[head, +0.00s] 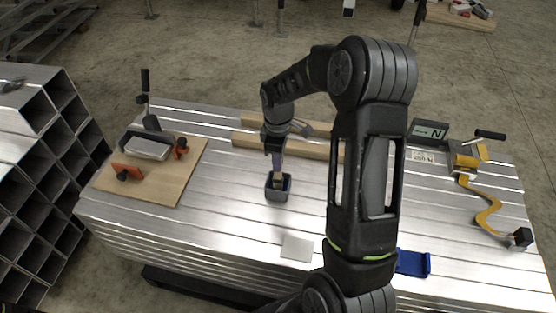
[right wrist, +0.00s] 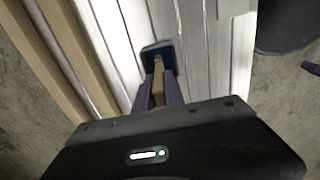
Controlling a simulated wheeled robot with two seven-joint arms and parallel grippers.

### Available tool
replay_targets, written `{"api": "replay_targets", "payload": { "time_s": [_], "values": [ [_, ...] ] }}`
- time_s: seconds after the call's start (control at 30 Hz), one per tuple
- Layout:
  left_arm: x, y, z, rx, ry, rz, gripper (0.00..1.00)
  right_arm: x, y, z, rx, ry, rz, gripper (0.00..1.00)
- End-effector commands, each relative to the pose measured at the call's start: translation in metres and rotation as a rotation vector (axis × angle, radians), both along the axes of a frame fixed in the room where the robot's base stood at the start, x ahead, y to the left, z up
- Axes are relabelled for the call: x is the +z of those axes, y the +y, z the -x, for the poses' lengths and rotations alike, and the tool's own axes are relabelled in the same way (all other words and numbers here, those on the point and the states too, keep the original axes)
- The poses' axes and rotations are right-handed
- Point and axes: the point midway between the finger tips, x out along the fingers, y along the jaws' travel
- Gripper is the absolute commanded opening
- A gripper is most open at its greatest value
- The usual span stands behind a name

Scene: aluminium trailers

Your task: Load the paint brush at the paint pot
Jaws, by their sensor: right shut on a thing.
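The paint pot (head: 278,195) is a small dark grey-blue square cup standing on the silvery slatted bench top, near the middle of the head view. It also shows in the right wrist view (right wrist: 170,48). My right gripper (head: 277,165) points down above the pot. Its purple fingers (right wrist: 158,95) are shut on the paint brush (right wrist: 158,75), a light wooden strip between them. The brush's lower end (head: 277,181) reaches down at the pot's opening; whether its bristles touch paint I cannot tell. My left gripper is not in view.
Wooden bars (head: 245,140) lie behind the pot. A wooden board (head: 155,190) with clamps is at left. A thin grey plate (head: 297,247) lies in front of the pot. A blue piece (head: 413,263) and a yellow curved part (head: 487,215) lie at right. Square tubes (head: 45,120) are stacked far left.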

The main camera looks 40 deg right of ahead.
Motion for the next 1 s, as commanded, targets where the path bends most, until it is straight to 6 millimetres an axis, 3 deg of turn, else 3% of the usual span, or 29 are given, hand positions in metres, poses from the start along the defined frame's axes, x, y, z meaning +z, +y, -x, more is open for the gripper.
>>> {"api": "replay_targets", "payload": {
  "time_s": [1.0],
  "values": [
    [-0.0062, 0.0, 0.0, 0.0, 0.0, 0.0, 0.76, -0.0095, -0.0001, -0.0001, 0.0, 0.0, 0.0, 0.0]
  ]
}}
